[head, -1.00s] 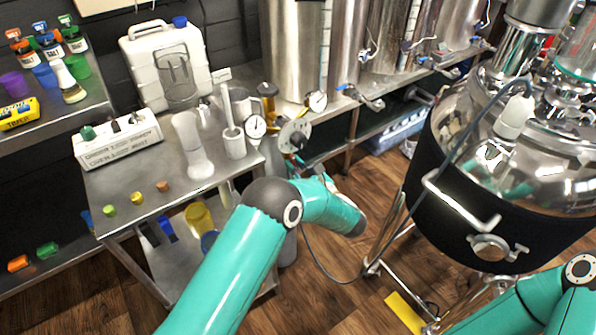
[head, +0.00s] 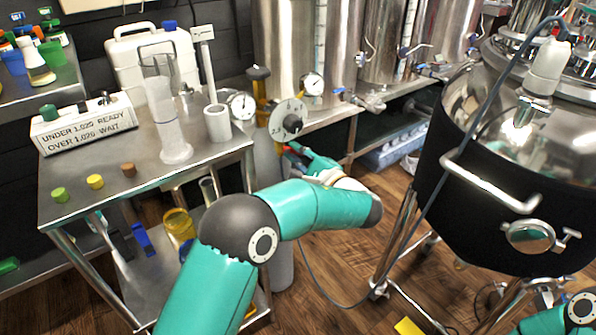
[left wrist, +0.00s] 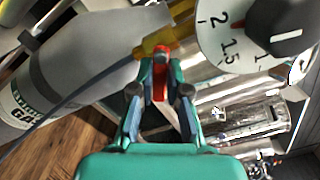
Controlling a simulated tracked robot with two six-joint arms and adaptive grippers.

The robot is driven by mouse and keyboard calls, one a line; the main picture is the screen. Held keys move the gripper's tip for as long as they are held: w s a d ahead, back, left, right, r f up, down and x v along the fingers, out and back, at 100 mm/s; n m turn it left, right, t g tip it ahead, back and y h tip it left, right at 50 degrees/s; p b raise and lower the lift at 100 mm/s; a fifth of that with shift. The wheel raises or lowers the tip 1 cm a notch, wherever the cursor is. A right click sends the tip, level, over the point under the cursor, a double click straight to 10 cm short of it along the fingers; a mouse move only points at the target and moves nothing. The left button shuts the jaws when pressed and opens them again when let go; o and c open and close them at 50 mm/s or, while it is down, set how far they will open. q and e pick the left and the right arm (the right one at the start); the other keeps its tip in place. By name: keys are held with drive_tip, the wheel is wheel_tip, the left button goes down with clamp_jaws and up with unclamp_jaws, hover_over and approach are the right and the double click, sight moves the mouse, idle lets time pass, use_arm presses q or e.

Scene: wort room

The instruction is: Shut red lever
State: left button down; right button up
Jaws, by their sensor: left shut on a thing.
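The red lever (left wrist: 160,76) sits between the fingertips of my left gripper (left wrist: 161,88) in the left wrist view. It is beside a yellow fitting (left wrist: 157,44), below and left of a white dial with a black knob. The fingers are closed on the lever's sides. In the head view my left gripper (head: 296,154) reaches in under the white dial (head: 288,119), at the neck of a grey gas bottle (head: 267,160). Only a small red bit shows there, and the contact is mostly hidden. My right gripper is out of view; only part of that arm shows at bottom right.
A steel cart (head: 75,180) with a measuring cylinder (head: 170,120) and white jug stands left of my left arm. A black-jacketed kettle (head: 470,190) with a hanging hose is at right. Steel tanks (head: 290,45) line the back. Open wood floor lies between cart and kettle.

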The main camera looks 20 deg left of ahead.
use_arm(q)
drive_tip(key=n+b, duration=0.3)
drive_tip(key=b, duration=0.1)
drive_tip(key=shift+a+n, duration=0.25)
drive_tip(key=shift+n, duration=0.15)
drive_tip(key=shift+r+n+b, duration=0.2)
drive_tip(key=shift+n+b, duration=0.5)
drive_tip(key=shift+b, duration=0.05)
drive_tip(key=shift+r+n+b, duration=0.2)
drive_tip(key=shift+n+b, duration=0.5)
drive_tip(key=c, duration=1.1)
unclamp_jaws()
drive_tip(key=shift+d, duration=0.1)
drive_tip(key=shift+c, duration=0.2)
drive_tip(key=shift+d, duration=0.1)
drive_tip(key=v, duration=0.8)
